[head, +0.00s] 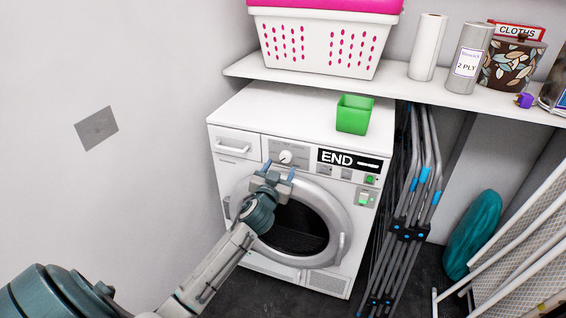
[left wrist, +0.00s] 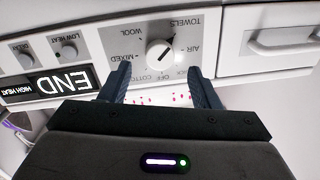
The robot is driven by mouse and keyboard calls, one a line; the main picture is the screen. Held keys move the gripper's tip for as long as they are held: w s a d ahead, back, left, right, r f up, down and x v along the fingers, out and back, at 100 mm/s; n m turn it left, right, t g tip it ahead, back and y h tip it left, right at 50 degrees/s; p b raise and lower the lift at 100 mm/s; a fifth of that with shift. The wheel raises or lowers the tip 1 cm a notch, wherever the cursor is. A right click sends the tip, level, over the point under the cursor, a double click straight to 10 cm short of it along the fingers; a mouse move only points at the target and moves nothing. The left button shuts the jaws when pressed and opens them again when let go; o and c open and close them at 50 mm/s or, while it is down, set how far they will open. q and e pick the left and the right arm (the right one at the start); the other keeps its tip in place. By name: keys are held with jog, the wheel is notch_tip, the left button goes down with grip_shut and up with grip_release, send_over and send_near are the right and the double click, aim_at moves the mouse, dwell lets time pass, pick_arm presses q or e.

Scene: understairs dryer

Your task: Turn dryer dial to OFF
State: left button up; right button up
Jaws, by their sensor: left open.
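The white dryer (head: 300,250) stands under a shelf, its display reading END. Its dial (head: 286,156) is a round white knob on the upper front panel, left of the display. In the left wrist view the dial (left wrist: 159,52) appears upside down, with a dark pointer mark toward the upper right and labels such as TOWELS, AIR, MIXED, WOOL, COTTON and OFF around it. My left gripper (head: 280,167) is open just below and in front of the dial. In the left wrist view its two fingers (left wrist: 160,85) are spread, with the dial beyond their tips, apparently untouched. My right gripper is not in view.
A green box (head: 353,114) sits on the dryer top. Above, a shelf (head: 400,82) holds a white basket (head: 318,45) and paper rolls. Folded racks (head: 405,200) stand close on the dryer's right. A wall (head: 120,190) is on the left.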

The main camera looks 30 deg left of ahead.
aim_at(285, 159)
pick_arm(q)
jog(key=shift+x, duration=2)
jog(key=c, duration=1)
